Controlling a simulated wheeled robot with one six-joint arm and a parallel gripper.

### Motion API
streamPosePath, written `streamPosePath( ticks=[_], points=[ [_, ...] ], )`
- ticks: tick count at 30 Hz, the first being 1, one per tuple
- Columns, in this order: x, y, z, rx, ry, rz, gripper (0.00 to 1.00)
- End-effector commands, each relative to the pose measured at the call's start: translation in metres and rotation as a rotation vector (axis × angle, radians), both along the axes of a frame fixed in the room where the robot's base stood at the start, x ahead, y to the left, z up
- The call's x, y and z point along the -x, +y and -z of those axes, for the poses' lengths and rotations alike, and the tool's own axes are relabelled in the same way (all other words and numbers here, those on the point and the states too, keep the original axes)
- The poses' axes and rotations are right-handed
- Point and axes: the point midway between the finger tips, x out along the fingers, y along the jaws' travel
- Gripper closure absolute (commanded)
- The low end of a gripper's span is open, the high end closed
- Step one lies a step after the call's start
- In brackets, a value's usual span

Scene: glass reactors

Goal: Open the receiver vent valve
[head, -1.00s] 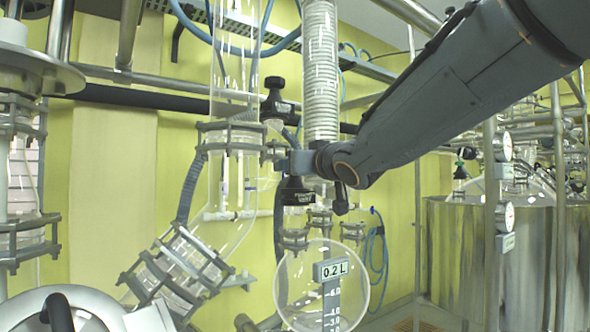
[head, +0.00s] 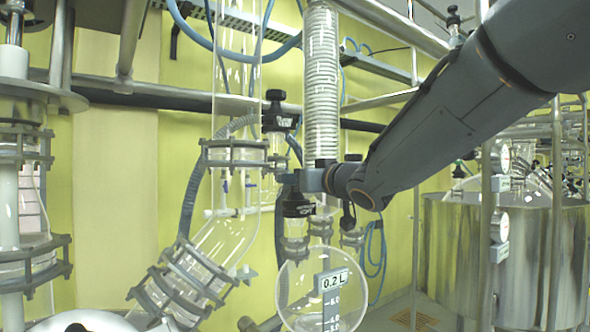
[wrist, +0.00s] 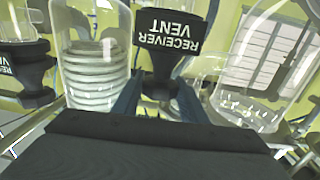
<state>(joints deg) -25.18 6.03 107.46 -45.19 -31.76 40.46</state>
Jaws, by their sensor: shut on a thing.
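The receiver vent valve has a black knob with a white "RECEIVER VENT" label (wrist: 168,40), which fills the top middle of the wrist view. My gripper (wrist: 160,98) has its two blue fingers on either side of the black neck below the label and is shut on it. In the head view my gripper (head: 301,181) is at the black labelled knob (head: 297,207), above the round glass receiver (head: 308,292) marked 0.2 L. The fingers hide part of the valve, and I cannot tell how far it is turned.
Another black labelled valve (head: 276,118) stands above and left of my gripper; a similar one (wrist: 22,70) shows at the wrist view's left. A glass coil column (head: 321,75) rises close behind my gripper. Clamped glass pipes (head: 235,155) are left, a steel tank (head: 460,250) right.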

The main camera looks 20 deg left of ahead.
Motion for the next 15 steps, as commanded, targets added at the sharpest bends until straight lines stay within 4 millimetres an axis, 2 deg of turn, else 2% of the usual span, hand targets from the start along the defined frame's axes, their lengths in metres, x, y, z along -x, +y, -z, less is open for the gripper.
streamPosePath(
  ticks=[1, 13, 15],
  points=[
    [0.0005, -0.0009, -0.0056, -0.004, -0.002, -0.009, 0.81],
    [0.0007, -0.0006, -0.0047, -0.002, 0.0, -0.11, 0.81],
    [-0.0019, -0.0015, -0.0047, -0.004, -0.005, -0.171, 0.81]
  ],
)
